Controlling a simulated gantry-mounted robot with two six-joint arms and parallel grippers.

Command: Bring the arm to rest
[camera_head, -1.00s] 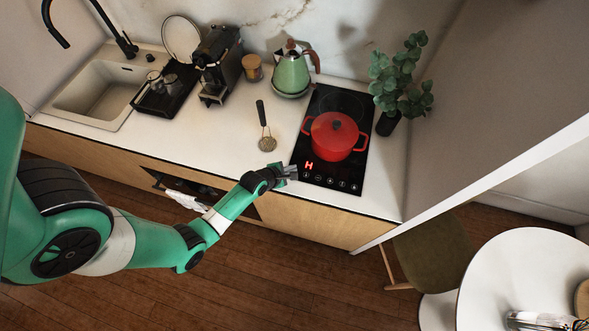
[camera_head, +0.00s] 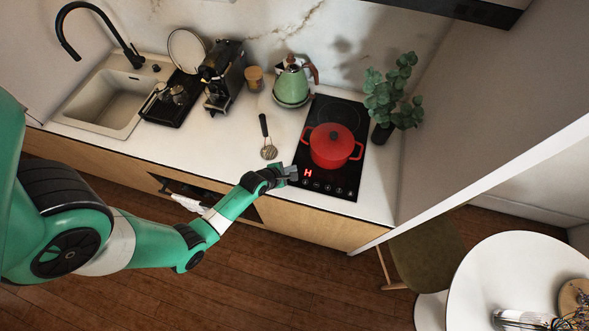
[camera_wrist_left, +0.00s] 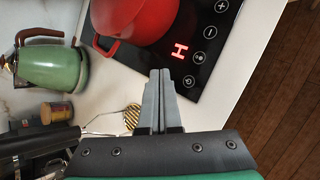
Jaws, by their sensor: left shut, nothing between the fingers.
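My left gripper (camera_head: 291,173) is at the front edge of the black cooktop, near its lit red "H" display. In the left wrist view my left gripper (camera_wrist_left: 161,74) has its two grey fingers together with nothing between them. A red lidded pot (camera_head: 334,146) stands on the cooktop (camera_head: 345,186), beyond the gripper and apart from it. The pot (camera_wrist_left: 138,20) and the cooktop (camera_wrist_left: 205,65) also show in the left wrist view. My right gripper is in neither view.
A skimmer (camera_head: 269,152) lies on the white counter (camera_head: 215,146) left of the cooktop. A green kettle (camera_head: 292,82), a wooden-lidded jar (camera_head: 254,78), a coffee machine (camera_head: 222,77) and a plant (camera_head: 392,95) stand farther back. A sink (camera_head: 103,100) is at left. A round white table (camera_head: 482,275) is at lower right.

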